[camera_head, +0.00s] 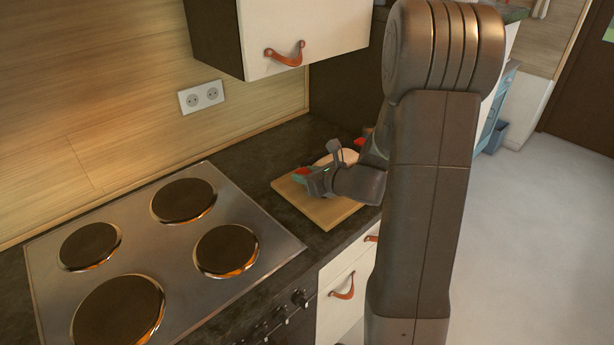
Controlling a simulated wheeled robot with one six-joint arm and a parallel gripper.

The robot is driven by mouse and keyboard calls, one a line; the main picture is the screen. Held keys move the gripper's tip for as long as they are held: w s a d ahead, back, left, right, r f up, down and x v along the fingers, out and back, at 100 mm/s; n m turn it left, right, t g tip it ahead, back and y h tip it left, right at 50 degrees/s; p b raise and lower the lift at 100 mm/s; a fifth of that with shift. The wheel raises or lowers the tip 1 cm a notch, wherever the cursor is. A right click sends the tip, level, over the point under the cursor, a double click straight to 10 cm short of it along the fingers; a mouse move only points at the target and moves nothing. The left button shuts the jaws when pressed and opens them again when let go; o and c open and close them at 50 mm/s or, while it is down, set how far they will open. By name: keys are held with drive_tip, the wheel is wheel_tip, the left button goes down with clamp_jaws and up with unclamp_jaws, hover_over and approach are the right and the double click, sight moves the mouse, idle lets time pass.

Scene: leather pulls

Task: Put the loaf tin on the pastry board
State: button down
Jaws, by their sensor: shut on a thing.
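The pastry board (328,213) is a light wooden slab on the dark counter, right of the hob. My gripper (325,168) is over the board, partly hidden by my arm. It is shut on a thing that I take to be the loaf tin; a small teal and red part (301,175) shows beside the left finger. Most of the held thing is hidden, and I cannot tell whether it touches the board.
A pale round thing (345,156) lies behind my gripper, with a small red thing (360,141) near it. The steel hob (157,250) with dark plates fills the left. A wall cabinet (305,35) with a leather pull hangs above. A drawer front (340,295) is below.

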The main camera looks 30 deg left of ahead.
drive_tip(key=c, duration=1)
unclamp_jaws()
drive_tip(key=shift+o, duration=0.2)
drive_tip(key=v, duration=1.2)
drive_tip(key=shift+a+f, duration=0.1)
drive_tip(key=shift+f, duration=0.05)
